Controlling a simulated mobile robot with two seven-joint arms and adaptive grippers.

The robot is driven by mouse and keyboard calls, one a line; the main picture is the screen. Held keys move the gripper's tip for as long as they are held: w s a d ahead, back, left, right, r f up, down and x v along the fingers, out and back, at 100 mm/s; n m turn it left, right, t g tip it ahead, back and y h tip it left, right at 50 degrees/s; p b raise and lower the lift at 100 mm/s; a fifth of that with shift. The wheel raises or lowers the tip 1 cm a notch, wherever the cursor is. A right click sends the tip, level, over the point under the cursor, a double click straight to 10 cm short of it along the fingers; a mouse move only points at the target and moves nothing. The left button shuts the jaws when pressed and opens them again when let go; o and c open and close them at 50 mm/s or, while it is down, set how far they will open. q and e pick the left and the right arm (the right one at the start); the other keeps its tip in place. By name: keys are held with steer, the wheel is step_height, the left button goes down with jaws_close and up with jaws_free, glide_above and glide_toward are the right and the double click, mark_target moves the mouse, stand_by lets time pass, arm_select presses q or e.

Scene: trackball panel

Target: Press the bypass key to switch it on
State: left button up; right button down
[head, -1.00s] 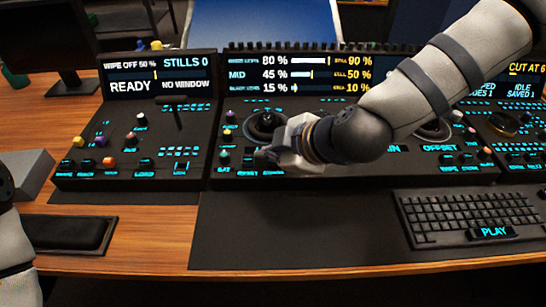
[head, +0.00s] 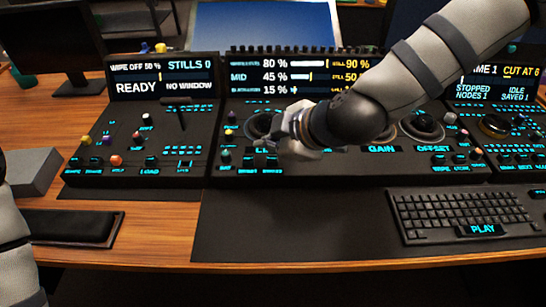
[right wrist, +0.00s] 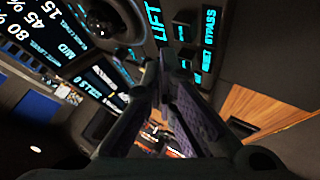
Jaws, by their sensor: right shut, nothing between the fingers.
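The bypass key (right wrist: 186,17) is a small dark key beside its cyan BYPASS label (right wrist: 209,26) in the right wrist view. In the head view the bypass key (head: 272,160) is the right one of a pair under the LIFT label, partly crowded by my gripper. The reset key (right wrist: 187,53) sits next to it. My right gripper (head: 289,148) is shut and empty, just above and right of the keys. Its fingertips (right wrist: 168,58) show near the LIFT label and keys; I cannot tell whether they touch anything. My left gripper is out of view.
A trackball (head: 264,124) is beside my right gripper, partly hidden. More trackballs, knobs and keys lie to the right, past the GAIN label. A keyboard (head: 460,214) lies at the front right. The dark mat (head: 290,225) in front of the panel is clear.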

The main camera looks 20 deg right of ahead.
mark_target(270, 161)
steer(key=shift+r, duration=2.1)
